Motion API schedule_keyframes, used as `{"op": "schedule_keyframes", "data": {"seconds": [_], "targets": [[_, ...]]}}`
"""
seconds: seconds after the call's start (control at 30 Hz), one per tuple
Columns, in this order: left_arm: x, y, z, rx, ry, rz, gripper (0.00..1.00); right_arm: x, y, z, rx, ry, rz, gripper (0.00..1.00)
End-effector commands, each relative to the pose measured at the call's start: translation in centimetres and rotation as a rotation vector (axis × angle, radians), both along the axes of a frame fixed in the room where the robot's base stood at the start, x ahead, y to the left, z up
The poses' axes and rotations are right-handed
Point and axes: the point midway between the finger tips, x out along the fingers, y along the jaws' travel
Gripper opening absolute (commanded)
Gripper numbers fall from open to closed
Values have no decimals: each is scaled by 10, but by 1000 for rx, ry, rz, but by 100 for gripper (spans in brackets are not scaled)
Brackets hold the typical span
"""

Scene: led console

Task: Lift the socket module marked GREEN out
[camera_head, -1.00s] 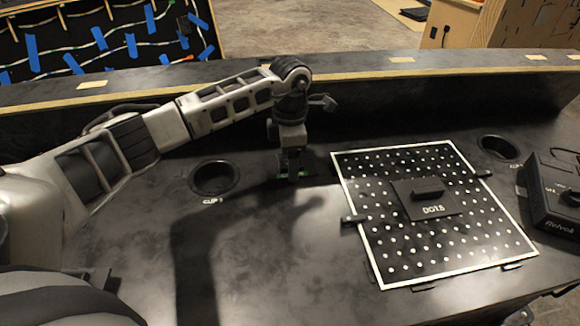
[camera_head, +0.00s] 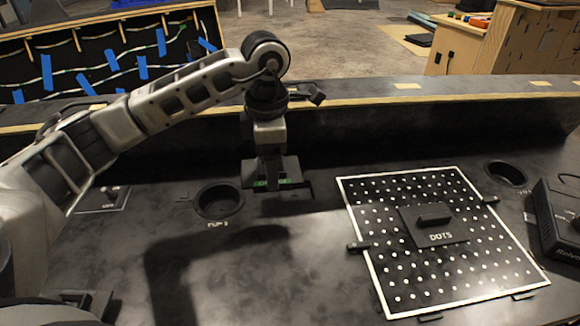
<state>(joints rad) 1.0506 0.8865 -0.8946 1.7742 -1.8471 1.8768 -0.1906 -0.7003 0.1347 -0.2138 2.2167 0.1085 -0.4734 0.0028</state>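The socket module (camera_head: 290,170) is a dark block with a green strip marked with small lettering along its front, too small to read fully. My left gripper (camera_head: 268,172) points straight down over the module and appears closed on its top. The fingertips are mostly hidden against the dark block. The module is near the back of the console, right of the cup hole, with a dark patch just under it. A gap below it is hard to make out. My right gripper is not in view.
A white-framed dotted panel (camera_head: 374,262) with a DOTS block (camera_head: 434,226) lies to the right. Round cup holes are at left (camera_head: 220,201) and far right (camera_head: 506,173). A black box (camera_head: 560,218) stands at the right edge. The console's front middle is clear.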

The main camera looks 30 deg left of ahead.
Motion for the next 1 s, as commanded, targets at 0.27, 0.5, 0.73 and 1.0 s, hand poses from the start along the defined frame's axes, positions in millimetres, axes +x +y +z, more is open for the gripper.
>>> {"op": "schedule_keyframes", "data": {"seconds": [0.27, 0.5, 0.73, 1.0], "targets": [[-52, 12, 22, 1, -1, 1, 49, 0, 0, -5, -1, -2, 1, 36], [-66, 14, 36, -1, 1, 1, 49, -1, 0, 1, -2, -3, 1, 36], [-66, 14, 53, -1, 0, 1, 49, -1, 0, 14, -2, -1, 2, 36], [-66, 14, 70, -2, -1, 1, 49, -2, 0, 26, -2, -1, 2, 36]]}}
